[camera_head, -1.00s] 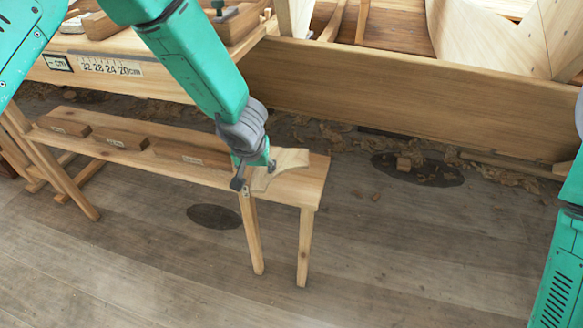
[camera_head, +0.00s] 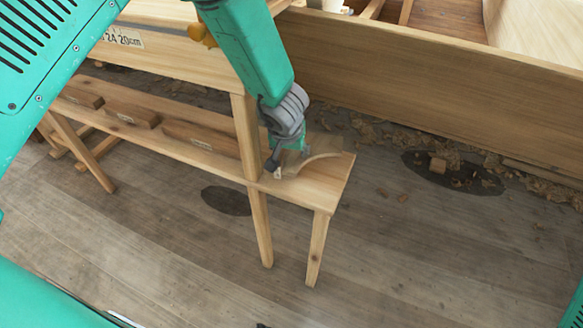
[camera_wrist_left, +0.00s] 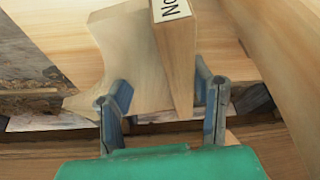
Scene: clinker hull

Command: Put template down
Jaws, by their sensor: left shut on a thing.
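The template (camera_head: 322,160) is a thin, pale wooden piece with a curved edge, at the right end of a low wooden bench (camera_head: 318,188). My left gripper (camera_head: 287,165) is at that end, low over the bench top, and shut on the template. In the left wrist view, the template (camera_wrist_left: 130,55) shows between the two fingers of my left gripper (camera_wrist_left: 165,100), with an upright wooden part carrying a label that begins "No". I cannot tell whether the template touches the bench top. My right gripper is out of view.
Several labelled wooden blocks (camera_head: 200,139) lie along the bench to the left. A higher worktop with a scale label (camera_head: 122,37) is behind it. A long hull plank (camera_head: 430,80) runs across the back, with shavings (camera_head: 365,127) below. The floor (camera_head: 400,260) in front is clear.

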